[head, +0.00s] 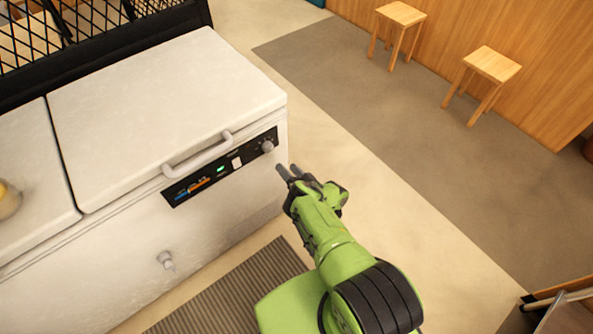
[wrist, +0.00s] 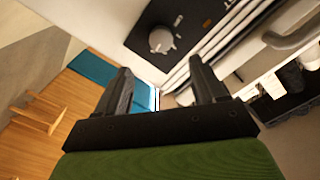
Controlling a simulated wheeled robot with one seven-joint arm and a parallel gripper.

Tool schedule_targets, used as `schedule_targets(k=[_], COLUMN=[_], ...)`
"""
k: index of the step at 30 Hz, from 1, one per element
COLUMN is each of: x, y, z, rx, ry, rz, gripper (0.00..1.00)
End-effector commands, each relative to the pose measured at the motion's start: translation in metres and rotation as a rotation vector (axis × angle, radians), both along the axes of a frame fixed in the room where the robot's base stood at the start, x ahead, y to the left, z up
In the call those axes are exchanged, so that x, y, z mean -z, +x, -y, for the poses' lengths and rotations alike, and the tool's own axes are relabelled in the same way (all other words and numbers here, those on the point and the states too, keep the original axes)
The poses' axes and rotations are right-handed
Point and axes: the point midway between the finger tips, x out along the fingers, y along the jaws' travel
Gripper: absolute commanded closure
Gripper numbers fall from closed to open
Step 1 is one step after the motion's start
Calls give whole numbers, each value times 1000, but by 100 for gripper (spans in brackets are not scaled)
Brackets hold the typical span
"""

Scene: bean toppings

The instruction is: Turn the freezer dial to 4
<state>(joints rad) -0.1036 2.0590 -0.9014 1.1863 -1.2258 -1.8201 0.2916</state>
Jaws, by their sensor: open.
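The freezer (head: 130,240) is a white chest with a black control panel (head: 221,167) on its front. The freezer dial (head: 267,146) is a round grey knob at the right end of that panel. It also shows in the wrist view (wrist: 161,40), beyond my fingers, with small markings around it that are too small to read. My gripper (head: 289,172) is in front of the freezer's right end, just right of and below the dial in the head view. Its two fingers are apart with nothing between them (wrist: 160,88). They do not touch the dial.
A curved handle (head: 197,155) sticks out from the freezer lid (head: 180,95) left of the dial. A drain knob (head: 165,260) is low on the front. A striped mat (head: 235,290) lies on the floor.

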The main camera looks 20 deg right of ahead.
Motion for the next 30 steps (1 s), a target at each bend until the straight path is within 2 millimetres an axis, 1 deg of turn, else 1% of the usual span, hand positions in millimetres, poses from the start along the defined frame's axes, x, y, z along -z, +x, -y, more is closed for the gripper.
schedule_targets(k=[3, 7, 10, 13, 28, 30], x=[4, 2, 1, 1, 2, -4], y=[-9, -21, -37, -43, -44, -37], z=[2, 3, 10, 12, 12, 12], rx=[6, -9, -6, -9, -8, 1], ry=[-4, -3, -1, 2, 1, -8], rz=[4, 3, 0, 2, 3, 4], gripper=[30, 30, 30, 30, 30, 30])
